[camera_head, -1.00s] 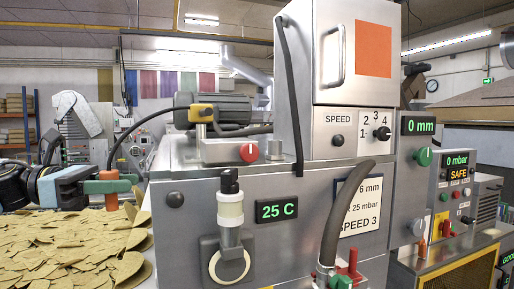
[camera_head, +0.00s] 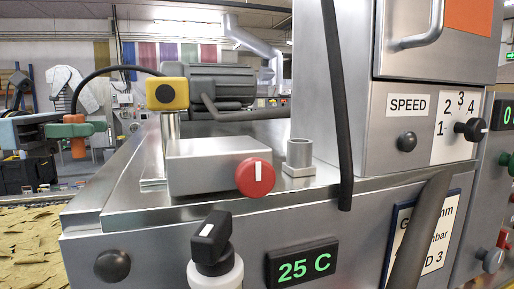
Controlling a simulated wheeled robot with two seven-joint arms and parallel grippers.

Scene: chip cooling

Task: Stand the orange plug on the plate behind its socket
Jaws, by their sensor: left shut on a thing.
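The orange plug (camera_head: 78,148) has a green crosspiece and shows at the left. It is upright in the air, and a black cable arcs from it to the yellow block (camera_head: 167,93). My left gripper (camera_head: 62,130) comes in from the left and is shut on the plug. A short grey hollow cylinder (camera_head: 300,153) on a small base, which looks like the socket, stands on the machine's metal top (camera_head: 130,190), right of the grey box with the red knob. The plug is well left of it and apart from it. My right gripper is not in view.
The grey box (camera_head: 205,165) with its red knob (camera_head: 255,177), a motor (camera_head: 205,88) and a hanging black hose (camera_head: 335,110) surround the cylinder. The tall SPEED cabinet (camera_head: 420,100) stands to the right. Chips (camera_head: 30,235) lie at lower left.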

